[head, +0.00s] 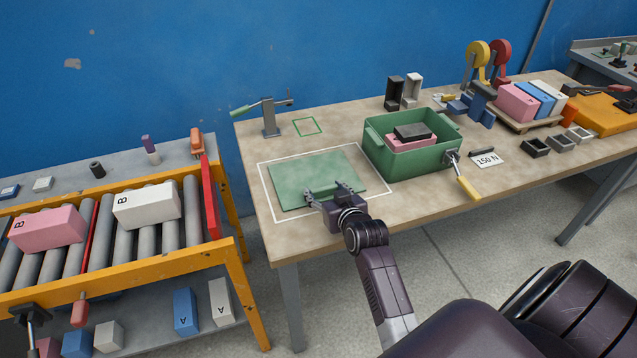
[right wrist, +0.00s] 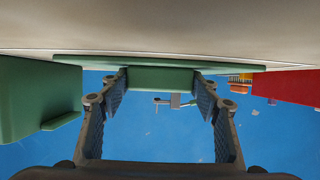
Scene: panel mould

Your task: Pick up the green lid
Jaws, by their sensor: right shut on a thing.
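The green lid (head: 312,172) is a flat panel inside a white outline on the wooden table, left of the green box. It looks level; I cannot tell whether it touches the table. My right gripper (head: 328,190) is at its front edge. In the right wrist view, the lid (right wrist: 95,60) shows edge-on, and a green block on it sits between the fingers of my right gripper (right wrist: 160,85), which is shut on it. The green box (head: 408,155) stands open close to the right, with a pink block and a dark block in it. My left gripper is not in view.
A roller conveyor (head: 100,228) with pink and white blocks stands left of the table. A clamp stand (head: 268,118) is behind the lid. A yellow-handled tool (head: 466,184) and a 150 N card (head: 487,158) lie right of the box.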

